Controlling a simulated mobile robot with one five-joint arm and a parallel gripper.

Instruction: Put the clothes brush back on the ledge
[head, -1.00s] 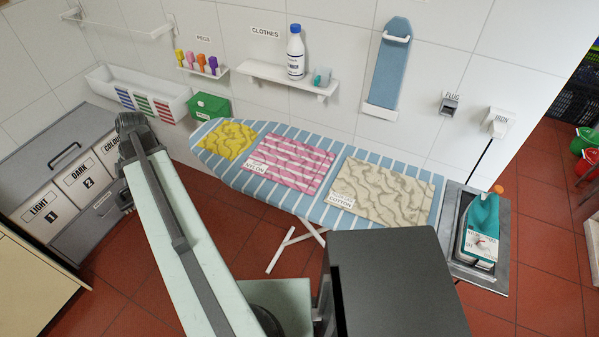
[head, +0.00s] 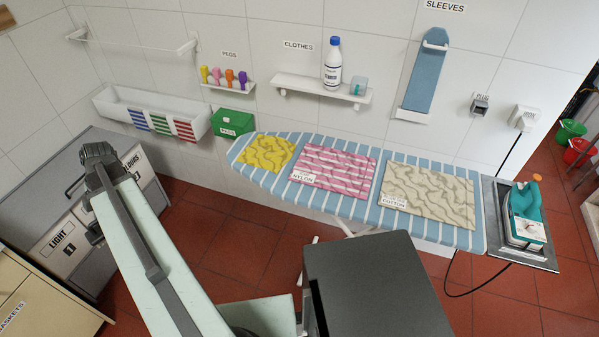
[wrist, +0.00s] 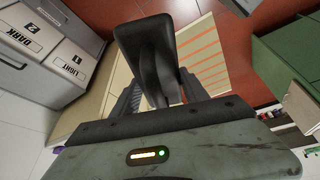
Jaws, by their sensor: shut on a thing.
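A black clothes brush (wrist: 146,40), with a broad head and narrower handle, is held in my gripper (wrist: 158,92) in the wrist view. The jaws are shut on its handle, and the head sticks out beyond the fingers. The bristles cannot be made out. In the head view my arm reaches to the left, and the jaws and brush are hidden. The white ledge (head: 306,88) under the CLOTHES label is on the tiled wall.
A striped ironing board (head: 330,205) with cloths stands below the ledge, with an iron (head: 524,215) at its right end. A peg shelf (head: 228,88), green box (head: 232,122) and white trough (head: 115,102) are left of the ledge. Grey laundry bins (head: 70,240) stand at left.

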